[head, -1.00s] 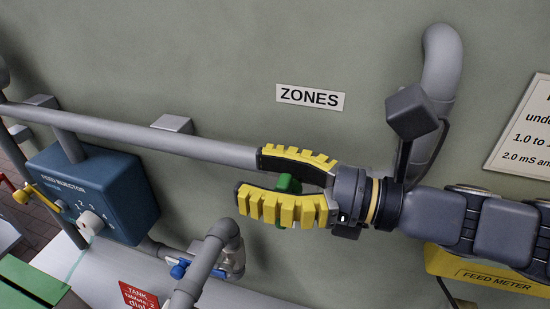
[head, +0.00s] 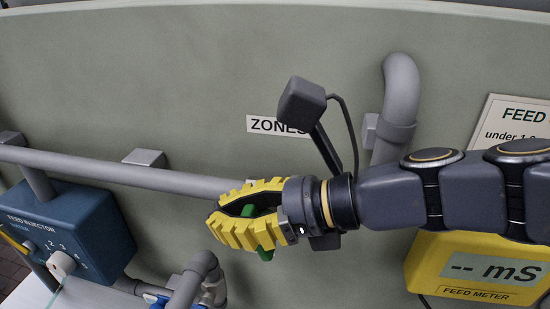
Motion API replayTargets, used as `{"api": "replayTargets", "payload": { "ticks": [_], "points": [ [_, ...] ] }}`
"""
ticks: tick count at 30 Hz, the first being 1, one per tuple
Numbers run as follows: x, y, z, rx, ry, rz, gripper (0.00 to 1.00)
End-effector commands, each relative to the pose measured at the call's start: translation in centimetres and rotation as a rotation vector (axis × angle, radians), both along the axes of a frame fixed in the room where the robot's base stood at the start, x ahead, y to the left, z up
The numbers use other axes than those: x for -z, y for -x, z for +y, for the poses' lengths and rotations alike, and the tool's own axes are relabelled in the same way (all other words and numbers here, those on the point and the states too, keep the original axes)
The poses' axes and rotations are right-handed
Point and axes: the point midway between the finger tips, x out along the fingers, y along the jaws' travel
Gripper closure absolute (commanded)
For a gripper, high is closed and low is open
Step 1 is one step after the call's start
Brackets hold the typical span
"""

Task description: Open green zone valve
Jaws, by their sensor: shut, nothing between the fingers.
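The green zone valve's handle (head: 265,252) shows in the head view, just below the lower finger of my gripper (head: 215,212). More green shows through the gap between the finger bases. The fingers are yellow, ribbed and point left; their tips are together and the gripper is shut, holding nothing. The fingers lie across the handle in the picture and hide much of it. I cannot tell whether they touch it. The valve's body and the handle's exact angle are hidden.
A grey pipe (head: 120,172) runs along the wall behind the gripper. A blue feed injector (head: 75,235) is at left, a yellow feed meter (head: 440,262) at right. Grey pipes (head: 190,280) bend below.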

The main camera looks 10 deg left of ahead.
Motion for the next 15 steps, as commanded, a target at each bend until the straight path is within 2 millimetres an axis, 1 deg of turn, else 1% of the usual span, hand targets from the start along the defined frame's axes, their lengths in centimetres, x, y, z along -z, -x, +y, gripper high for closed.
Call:
{"api": "replayTargets", "payload": {
  "ticks": [3,11,12,14,15],
  "points": [
    [0.2,-0.03,0.02,0.003,0.04,0.0,1.0],
    [0.22,-0.04,0.0,0.004,0.043,0.001,1.0],
    [0.22,-0.04,0.0,0.004,0.043,0.001,0.95],
    [0.23,-0.03,0.01,0.003,0.042,0.001,0.69],
    [0.21,-0.03,0.01,0.003,0.042,0.001,0.64]
  ]
}}
